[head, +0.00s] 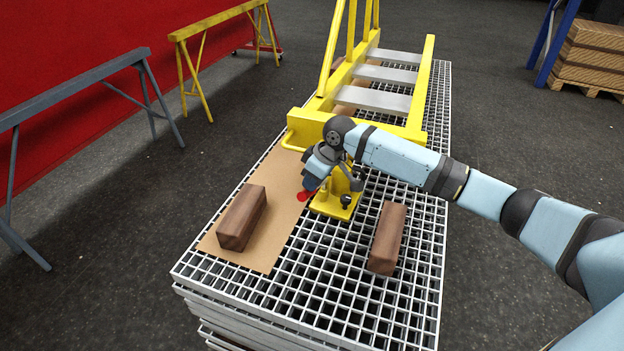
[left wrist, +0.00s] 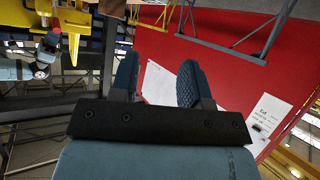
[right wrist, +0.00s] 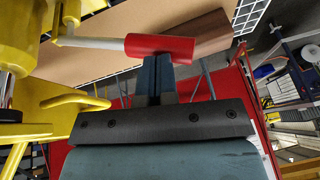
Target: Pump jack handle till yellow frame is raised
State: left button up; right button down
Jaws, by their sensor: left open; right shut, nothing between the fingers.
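The yellow jack (head: 337,207) stands on the grating at the near end of the yellow frame (head: 414,134), partly hidden by my right arm. Its handle has a red grip (head: 305,195) that points left and low. The right wrist view shows the red grip (right wrist: 160,47) on a pale rod. My right gripper (head: 314,178) is shut and empty beside the handle. In the right wrist view its closed fingers (right wrist: 154,62) meet the edge of the red grip; I cannot tell whether they touch. My left gripper (left wrist: 157,75) is open and empty, outside the head view.
Wooden blocks lie on the cardboard (head: 260,255), at left (head: 242,217), and on the bare grating (head: 350,320), at right (head: 387,237). Grey (head: 75,85) and yellow (head: 215,22) trestles stand at left before a red wall.

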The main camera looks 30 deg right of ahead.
jog(key=shift+s+a+f+h+p, duration=0.25)
jog(key=shift+s+a+h+p, duration=0.05)
jog(key=shift+p, duration=0.4)
jog(key=f+t+h+p, duration=0.1)
jog(key=f+p, duration=0.1)
jog(key=f, duration=0.1)
jog(key=s+a+f+h+p, duration=0.1)
jog(key=f+p, duration=0.1)
jog(key=a+f+t+p, duration=0.1)
jog(key=f+p, duration=0.1)
jog(key=f, duration=0.1)
jog(key=shift+s+a+f+n+t+h, duration=0.15)
jog(key=shift+s+f+n+t+h, duration=0.15)
jog(key=shift+s+f+n+h, duration=0.1)
pick_arm(q)
jog(key=shift+s+a+r+g+y, duration=0.4)
jog(key=shift+a+r+g, duration=0.15)
jog(key=shift+r, duration=0.1)
pick_arm(e)
jog(key=shift+f, duration=0.35)
